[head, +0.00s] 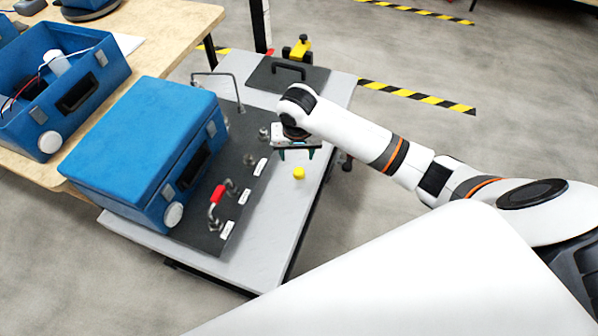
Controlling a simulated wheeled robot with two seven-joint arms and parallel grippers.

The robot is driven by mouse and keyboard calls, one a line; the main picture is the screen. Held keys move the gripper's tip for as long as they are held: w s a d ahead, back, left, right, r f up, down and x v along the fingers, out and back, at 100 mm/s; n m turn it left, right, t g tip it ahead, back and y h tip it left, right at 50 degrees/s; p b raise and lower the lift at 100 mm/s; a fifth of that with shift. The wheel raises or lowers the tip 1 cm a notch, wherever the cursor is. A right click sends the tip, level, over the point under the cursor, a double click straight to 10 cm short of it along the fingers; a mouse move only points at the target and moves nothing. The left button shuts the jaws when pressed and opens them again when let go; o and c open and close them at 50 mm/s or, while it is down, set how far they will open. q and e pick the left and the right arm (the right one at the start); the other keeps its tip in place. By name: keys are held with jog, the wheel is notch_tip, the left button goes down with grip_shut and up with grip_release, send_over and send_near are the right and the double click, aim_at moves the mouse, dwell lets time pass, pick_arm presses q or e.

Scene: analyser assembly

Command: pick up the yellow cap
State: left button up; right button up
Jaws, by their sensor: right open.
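The yellow cap (299,173) is a small yellow piece on the light grey table (262,238), near its right edge. My right gripper (296,155) is above and just behind the cap in the head view, with its two dark green fingertips apart and nothing between them. The cap is apart from the fingers, slightly below them in the picture. My left gripper is not in view.
An open blue case (75,90) is on the wooden table (190,25). A dark plate with a handle (290,72) lies at the back.

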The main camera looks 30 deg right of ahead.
send_over(299, 172)
jog(key=s+a, duration=0.1)
notch_tip(299, 172, down, 6)
jog(key=shift+f+b, duration=0.25)
jog(key=shift+b, duration=0.05)
jog(key=f, duration=0.3)
jog(key=w+d+f, duration=0.1)
jog(key=f, duration=0.1)
jog(key=shift+s, duration=0.1)
jog(key=c, duration=1.1)
